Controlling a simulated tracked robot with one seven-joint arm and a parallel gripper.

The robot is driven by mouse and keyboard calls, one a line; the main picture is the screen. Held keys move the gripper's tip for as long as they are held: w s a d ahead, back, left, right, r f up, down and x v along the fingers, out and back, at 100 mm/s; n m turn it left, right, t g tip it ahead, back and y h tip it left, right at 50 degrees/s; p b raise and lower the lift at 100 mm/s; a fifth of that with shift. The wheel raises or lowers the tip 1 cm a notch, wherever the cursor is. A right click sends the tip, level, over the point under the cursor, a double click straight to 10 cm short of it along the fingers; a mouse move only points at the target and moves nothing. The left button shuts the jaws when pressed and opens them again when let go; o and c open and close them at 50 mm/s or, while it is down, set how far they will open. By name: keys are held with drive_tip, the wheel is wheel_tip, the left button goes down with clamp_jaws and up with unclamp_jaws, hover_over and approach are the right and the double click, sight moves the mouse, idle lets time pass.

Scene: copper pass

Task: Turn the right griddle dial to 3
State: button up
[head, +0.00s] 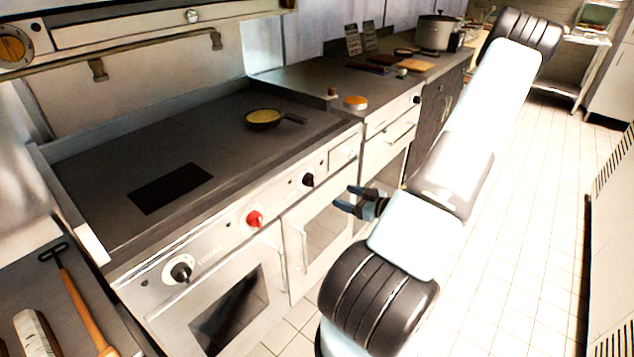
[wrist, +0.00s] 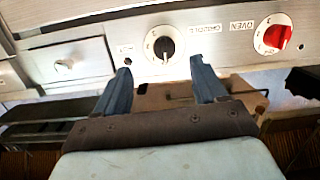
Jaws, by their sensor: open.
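The right griddle dial (head: 307,180) is a black knob on the front panel of the steel range, right of a red dial (head: 254,218). In the wrist view, which looks upside down, the black dial (wrist: 165,47) sits on a white numbered disc beyond my fingertips, and the red oven dial (wrist: 273,37) is to its right. The number the black dial points to is too small to read. My gripper (head: 343,200) is open and empty, in front of the panel and right of the dial, apart from it. Its two blue-grey fingers also show in the wrist view (wrist: 160,78).
Another black dial (head: 180,271) is at the left of the panel. A pan (head: 263,119) with yellow contents sits on the cooktop. Oven doors with handles (head: 303,248) are below the panel. The tiled floor (head: 500,270) at right is clear.

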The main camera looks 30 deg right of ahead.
sight(310, 180)
drive_tip(key=w+a+t, duration=0.1)
drive_tip(key=w+a, duration=0.3)
drive_tip(key=w, duration=0.7)
drive_tip(key=shift+w+a+r+m+t, duration=0.15)
drive_tip(key=shift+a+m+t, duration=0.25)
